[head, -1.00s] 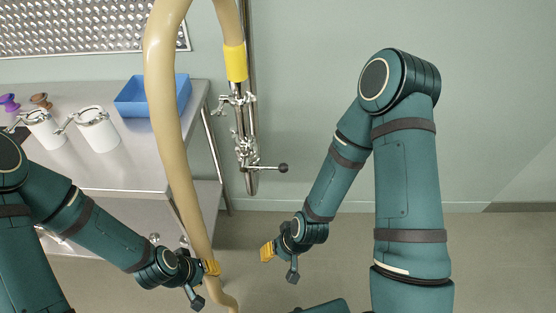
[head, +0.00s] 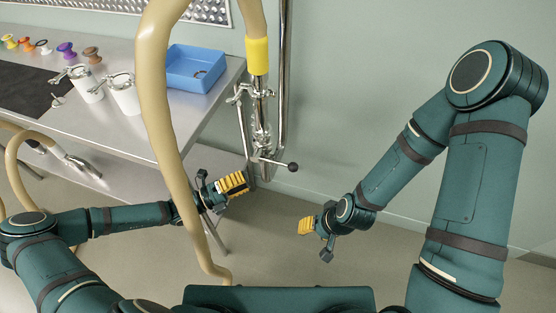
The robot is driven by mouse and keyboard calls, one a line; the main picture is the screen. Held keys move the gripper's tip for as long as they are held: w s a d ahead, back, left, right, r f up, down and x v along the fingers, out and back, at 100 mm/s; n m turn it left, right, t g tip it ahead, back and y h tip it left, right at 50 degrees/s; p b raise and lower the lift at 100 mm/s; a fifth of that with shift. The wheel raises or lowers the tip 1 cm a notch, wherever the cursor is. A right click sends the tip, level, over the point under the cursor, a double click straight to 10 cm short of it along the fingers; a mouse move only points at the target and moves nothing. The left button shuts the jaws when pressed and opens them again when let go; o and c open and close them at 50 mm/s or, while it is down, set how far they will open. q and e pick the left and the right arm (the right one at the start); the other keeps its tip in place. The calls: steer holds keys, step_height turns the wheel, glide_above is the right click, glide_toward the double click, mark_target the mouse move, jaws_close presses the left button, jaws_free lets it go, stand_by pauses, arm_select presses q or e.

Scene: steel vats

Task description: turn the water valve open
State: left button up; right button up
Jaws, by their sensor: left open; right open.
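The water valve (head: 262,130) is a steel assembly on a vertical pipe against the wall. Its lever ends in a dark round knob (head: 293,167) that points right. A beige hose (head: 158,110) with a yellow collar (head: 257,57) joins it from above. My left gripper (head: 235,184), with yellow pads, is open and empty, below and left of the lever, apart from it. My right gripper (head: 308,225) is open and empty, below and right of the knob, also apart from it.
A steel table (head: 120,50) stands at the left with a blue bin (head: 195,68), two white canisters (head: 124,97) and several coloured knobbed pieces. The beige hose hangs down across my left forearm's end. Wall space right of the valve is clear.

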mark_target(277, 162)
arm_select(q)
steer(key=shift+n+t, duration=0.3)
steer(key=b+x, duration=0.1)
steer(key=x, duration=1)
steer(key=shift+w+d+r, duration=0.1)
steer(key=shift+w+d, duration=0.1)
steer(key=shift+w, duration=0.1)
jaws_close()
